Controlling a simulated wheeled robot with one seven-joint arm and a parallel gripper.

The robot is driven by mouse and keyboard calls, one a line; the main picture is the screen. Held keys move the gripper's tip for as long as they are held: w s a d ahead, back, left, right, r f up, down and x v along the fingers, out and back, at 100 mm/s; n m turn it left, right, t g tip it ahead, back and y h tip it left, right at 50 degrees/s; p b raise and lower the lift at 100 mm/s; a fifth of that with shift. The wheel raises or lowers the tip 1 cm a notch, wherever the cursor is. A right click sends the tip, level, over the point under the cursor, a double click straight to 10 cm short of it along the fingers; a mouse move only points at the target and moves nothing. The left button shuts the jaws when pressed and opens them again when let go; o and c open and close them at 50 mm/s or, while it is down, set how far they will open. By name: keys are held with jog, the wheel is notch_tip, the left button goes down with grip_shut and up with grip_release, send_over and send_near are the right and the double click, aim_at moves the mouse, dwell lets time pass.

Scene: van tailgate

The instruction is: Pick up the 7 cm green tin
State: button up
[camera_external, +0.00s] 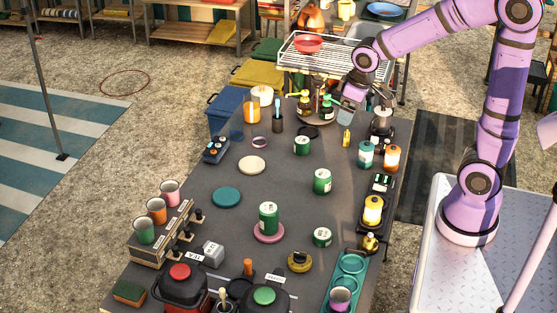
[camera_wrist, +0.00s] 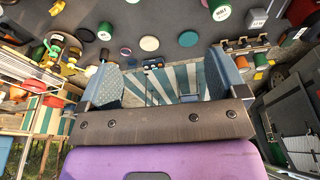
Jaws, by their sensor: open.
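Several green tins with white lids or labels stand on the dark table, in differing sizes. In the external view one tin (camera_external: 302,146) stands at the back middle, a taller one (camera_external: 322,180) stands in front of it, a tall one (camera_external: 268,217) stands on a pink plate, and a short one (camera_external: 322,236) is nearer the front. I cannot tell from size alone which is 7 cm. My gripper (camera_external: 345,113) is above the table's back right part, apart from the tins. In the wrist view my gripper (camera_wrist: 165,75) is open and empty; a green tin (camera_wrist: 219,10) shows at the top.
A teal disc (camera_external: 226,197) and a cream disc (camera_external: 252,165) lie at the table's left. A yellow bottle (camera_external: 347,139) stands below my gripper. Jars, a lantern (camera_external: 373,211) and a teal tray (camera_external: 331,286) line the right edge. A wire rack (camera_external: 318,50) stands behind.

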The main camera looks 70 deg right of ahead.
jog(key=w+d+f+g, duration=0.1)
jog(key=w+d+f, duration=0.2)
jog(key=f, duration=0.3)
jog(key=w+d+f+g, duration=0.1)
jog(key=w+d+f, duration=0.25)
jog(key=f, duration=0.25)
send_over(322, 173)
jog(key=shift+m+g, duration=0.3)
jog(key=shift+m, duration=0.1)
jog(key=f, duration=1.1)
jog(key=shift+s+a+f, duration=0.15)
jog(key=shift+a+f, duration=0.1)
jog(key=shift+d+f, duration=0.15)
jog(key=shift+f, duration=5.7)
jog(key=c, duration=1.1)
